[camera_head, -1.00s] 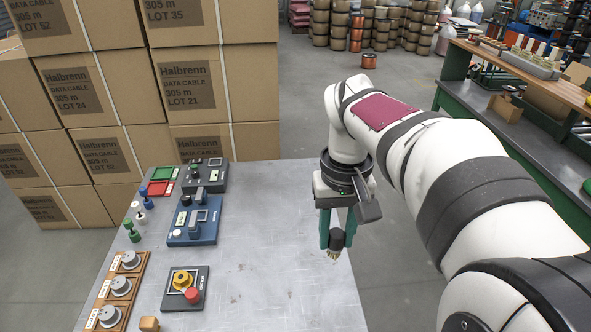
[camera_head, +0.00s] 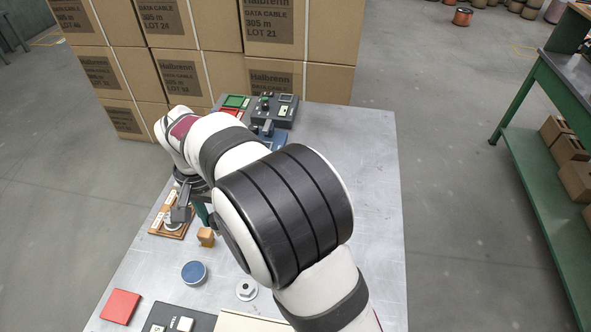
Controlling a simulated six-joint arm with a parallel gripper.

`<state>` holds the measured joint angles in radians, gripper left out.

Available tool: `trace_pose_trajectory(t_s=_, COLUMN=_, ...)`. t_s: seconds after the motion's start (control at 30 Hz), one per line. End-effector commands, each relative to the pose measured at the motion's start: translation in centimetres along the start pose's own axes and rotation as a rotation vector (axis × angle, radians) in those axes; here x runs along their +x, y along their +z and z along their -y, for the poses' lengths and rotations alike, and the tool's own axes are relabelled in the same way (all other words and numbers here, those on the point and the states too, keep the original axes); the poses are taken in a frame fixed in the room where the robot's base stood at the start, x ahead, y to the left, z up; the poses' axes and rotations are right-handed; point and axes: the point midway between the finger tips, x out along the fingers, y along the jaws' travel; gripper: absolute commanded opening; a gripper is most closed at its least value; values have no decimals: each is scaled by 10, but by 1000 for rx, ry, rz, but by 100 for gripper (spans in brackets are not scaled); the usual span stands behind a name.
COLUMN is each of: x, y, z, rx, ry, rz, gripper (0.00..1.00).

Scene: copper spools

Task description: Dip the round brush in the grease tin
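My gripper (camera_head: 199,207) is at the left of the table, low over the area beside the wooden tray. Its teal fingers are mostly hidden behind my arm, so I cannot see what is between them. The round brush is not visible now; a second ago a dark piece with a golden tip sat between the fingers. A round tin with a blue top (camera_head: 194,273) stands on the table in front of the gripper, apart from it. I cannot tell whether it is the grease tin.
A wooden block (camera_head: 206,237) is close below the gripper. The wooden tray (camera_head: 157,231) with grey spools is to its left. A grey flanged piece (camera_head: 246,290) and a red square (camera_head: 121,307) lie nearer. The table's right side (camera_head: 372,200) is clear.

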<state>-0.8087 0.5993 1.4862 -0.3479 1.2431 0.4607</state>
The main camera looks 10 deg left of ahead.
Motion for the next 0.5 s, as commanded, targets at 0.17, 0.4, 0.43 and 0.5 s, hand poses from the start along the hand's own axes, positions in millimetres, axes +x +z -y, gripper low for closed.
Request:
trace_pose_trajectory(t_s=0.17, x=29, y=44, z=55, rx=-2, ry=-2, rz=0, gripper=0)
trace_pose_trajectory(t_s=0.4, x=48, y=59, z=69, rx=7, ry=-1, rz=1, gripper=0)
trace_pose_trajectory(t_s=0.43, x=51, y=58, z=69, rx=7, ry=-1, rz=1, gripper=0)
trace_pose_trajectory(t_s=0.5, x=61, y=58, z=69, rx=7, ry=-1, rz=2, gripper=0)
